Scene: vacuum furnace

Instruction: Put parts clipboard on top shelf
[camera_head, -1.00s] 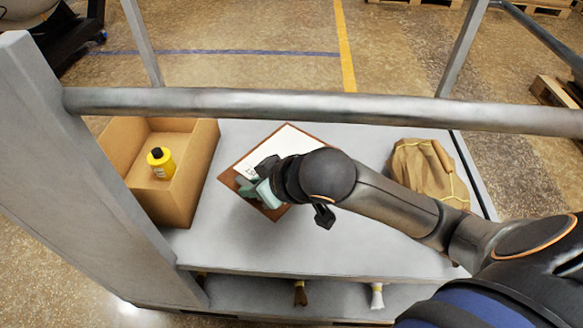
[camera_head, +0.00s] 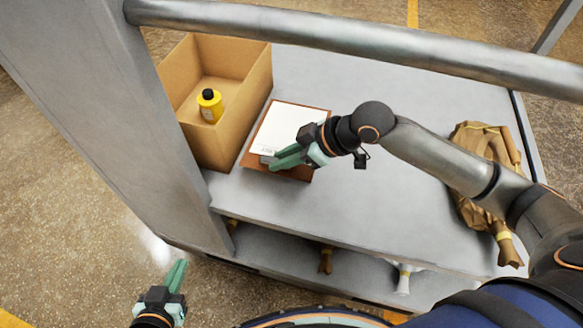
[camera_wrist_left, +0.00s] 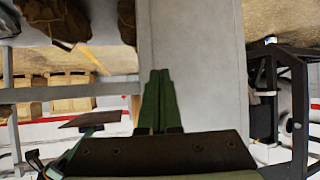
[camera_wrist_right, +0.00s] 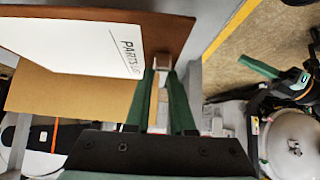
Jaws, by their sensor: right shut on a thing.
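The parts clipboard (camera_head: 277,128), a brown board with a white sheet, is over the trolley's grey top shelf (camera_head: 350,190), just right of a cardboard box. My right gripper (camera_head: 272,161) is shut on the clipboard's near edge; I cannot tell whether the board touches the shelf. In the right wrist view, the board (camera_wrist_right: 172,33) with printed "PARTS" lettering runs between the fingers (camera_wrist_right: 165,85). My left gripper (camera_head: 177,272) is low at the front left, over the floor and off the trolley. Its fingers (camera_wrist_left: 158,80) are together and empty in the left wrist view.
The open cardboard box (camera_head: 245,112) holds a yellow bottle (camera_head: 210,106). A brown bag (camera_head: 470,160) lies on the shelf's right side. A metal rail (camera_head: 350,38) crosses above the back, and a thick grey post (camera_head: 95,90) stands left.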

